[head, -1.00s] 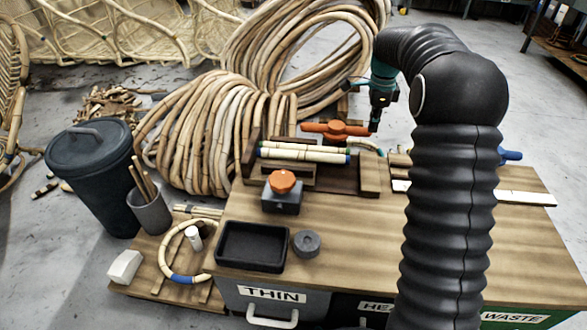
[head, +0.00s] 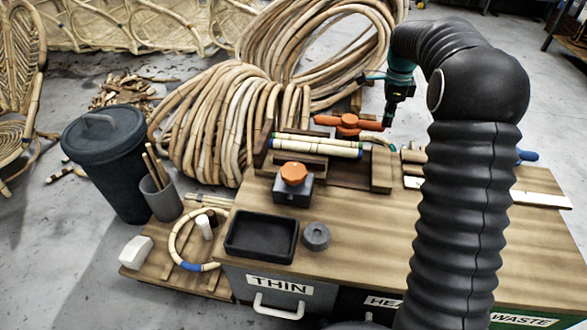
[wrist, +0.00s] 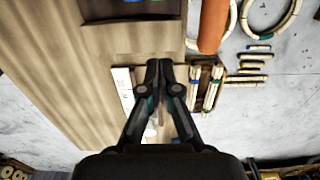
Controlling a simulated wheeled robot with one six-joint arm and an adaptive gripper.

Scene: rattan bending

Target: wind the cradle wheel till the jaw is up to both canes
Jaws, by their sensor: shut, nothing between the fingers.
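Two pale canes (head: 318,146) with blue ends lie side by side in the dark wooden cradle (head: 381,172) on the bench. The orange cradle wheel (head: 348,122) is just behind them, its long bar running left to right. My gripper (head: 388,121) points down at the right end of the bar; contact cannot be told. In the wrist view my gripper (wrist: 166,66) is shut and empty, with an orange bar (wrist: 213,25) ahead and to its right. The gap between jaw and canes is too small to judge.
A grey box with an orange knob (head: 293,174), a black tray (head: 261,234) and a grey ring (head: 316,236) stand on the front of the bench. Big cane coils (head: 215,125) are behind left. A white strip (head: 540,199) lies at the right. The bench's front middle is clear.

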